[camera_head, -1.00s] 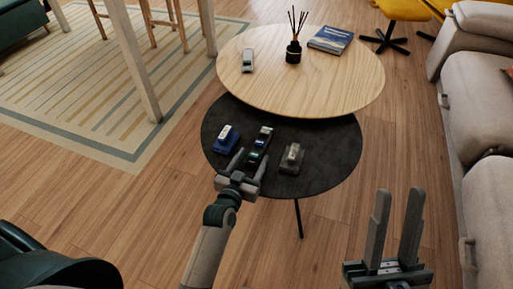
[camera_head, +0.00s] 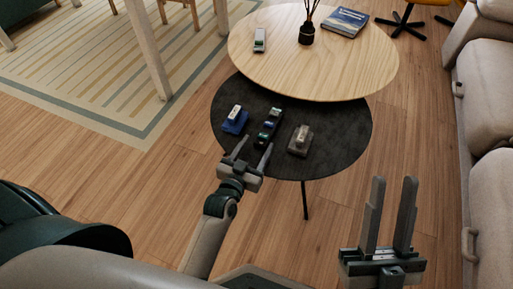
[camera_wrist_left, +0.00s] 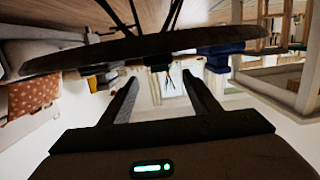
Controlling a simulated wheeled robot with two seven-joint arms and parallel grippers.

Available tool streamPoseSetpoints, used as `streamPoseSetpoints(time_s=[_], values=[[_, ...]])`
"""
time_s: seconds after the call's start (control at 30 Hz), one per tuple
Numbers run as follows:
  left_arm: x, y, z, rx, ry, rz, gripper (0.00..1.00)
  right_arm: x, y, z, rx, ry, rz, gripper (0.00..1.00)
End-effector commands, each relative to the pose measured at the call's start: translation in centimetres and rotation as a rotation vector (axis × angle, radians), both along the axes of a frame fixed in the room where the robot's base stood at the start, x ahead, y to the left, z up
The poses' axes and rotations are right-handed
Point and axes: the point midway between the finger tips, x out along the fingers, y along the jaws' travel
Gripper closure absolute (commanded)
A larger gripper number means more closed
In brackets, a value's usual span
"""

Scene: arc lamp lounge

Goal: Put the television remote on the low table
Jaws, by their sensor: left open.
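Three small objects stand in a row on the low black round table (camera_head: 340,150): a blue one with a pale top (camera_head: 235,119), a long dark one with pale and green patches (camera_head: 268,128), and a grey-brown one (camera_head: 300,141). A slim pale-and-dark object (camera_head: 260,40) lies on the higher wooden table. I cannot tell for sure which is the television remote. My left gripper (camera_head: 253,152) is open and empty at the black table's near edge, its fingers pointing toward the dark object. In the left wrist view the black tabletop (camera_wrist_left: 90,53) appears edge-on. My right gripper (camera_head: 393,185) is open and empty.
The wooden round table (camera_head: 350,75) overlaps the black table from behind and carries a reed diffuser (camera_head: 307,33) and a blue book (camera_head: 345,22). A pale sofa (camera_head: 490,110) stands at the right. Bare floor lies in front of the tables.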

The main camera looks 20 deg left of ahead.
Motion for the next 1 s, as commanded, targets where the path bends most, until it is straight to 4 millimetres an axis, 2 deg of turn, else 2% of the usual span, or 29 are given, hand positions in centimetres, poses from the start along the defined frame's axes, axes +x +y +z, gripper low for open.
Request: streamPoseSetpoints(time_s=[0.07,0.17,0.27,0.37,0.5,0.6,0.7,0.8,1.0], values=[[-0.4,-0.2,1.2,0.004,-0.033,-0.005,0.44,0.0,0.0,0.0,0.0,-0.001,0.0,0.69],[-1.3,-0.9,4.1,0.011,-0.118,-0.016,0.44,0.0,0.0,0.0,0.0,-0.001,-0.001,0.69],[-3.3,-2.3,8.7,0.007,-0.252,-0.045,0.44,0.0,0.0,0.0,0.0,-0.002,-0.001,0.69],[-6.6,-4.3,14.4,-0.016,-0.422,-0.091,0.44,0.0,0.0,0.1,0.0,-0.002,-0.001,0.69],[-12.7,-7.0,22.3,-0.088,-0.656,-0.173,0.44,0.0,-0.1,0.1,-0.001,-0.002,-0.002,0.69],[-17.0,-8.2,26.7,-0.148,-0.791,-0.229,0.44,0.0,-0.1,0.0,-0.001,-0.002,-0.002,0.69],[-20.4,-8.8,29.7,-0.2,-0.886,-0.269,0.44,0.0,-0.1,0.0,-0.001,-0.002,-0.002,0.69],[-22.3,-9.0,31.4,-0.231,-0.939,-0.29,0.44,0.0,-0.1,0.0,-0.002,-0.002,-0.001,0.69],[-22.9,-9.1,31.9,-0.242,-0.958,-0.297,0.44,0.0,-0.1,0.0,-0.002,-0.002,-0.001,0.69]])
